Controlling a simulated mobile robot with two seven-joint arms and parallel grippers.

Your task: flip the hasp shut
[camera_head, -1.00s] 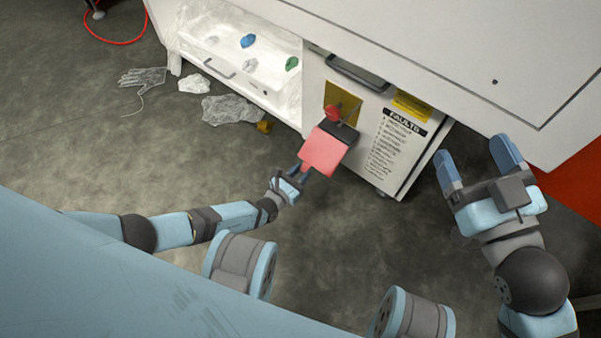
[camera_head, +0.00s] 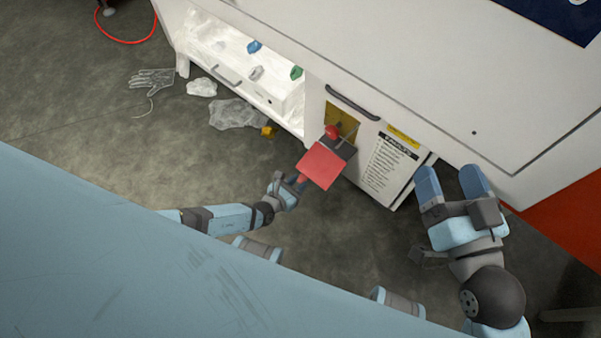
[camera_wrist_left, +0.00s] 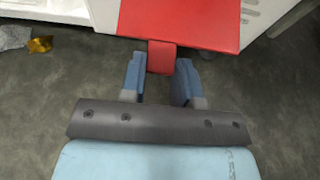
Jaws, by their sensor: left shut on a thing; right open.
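The hasp is a flat red plate (camera_head: 322,166) on a dark hinge piece, sticking out from a brass-coloured plate (camera_head: 348,118) on the white cabinet door. A red knob (camera_head: 332,131) sits behind it. My left gripper (camera_head: 298,183) is at the hasp's near edge. In the left wrist view, my left gripper (camera_wrist_left: 159,72) is shut on the red tab (camera_wrist_left: 161,57), a finger at each side; the hasp plate (camera_wrist_left: 190,20) shows beyond. My right gripper (camera_head: 450,172) is open and empty, right of the door.
The door carries a dark handle (camera_head: 352,102) and a faults list (camera_head: 390,165). An open compartment (camera_head: 235,60) with small coloured objects is at left. A glove (camera_head: 152,79), crumpled film (camera_head: 236,113) and a yellow piece (camera_head: 269,131) lie on the floor.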

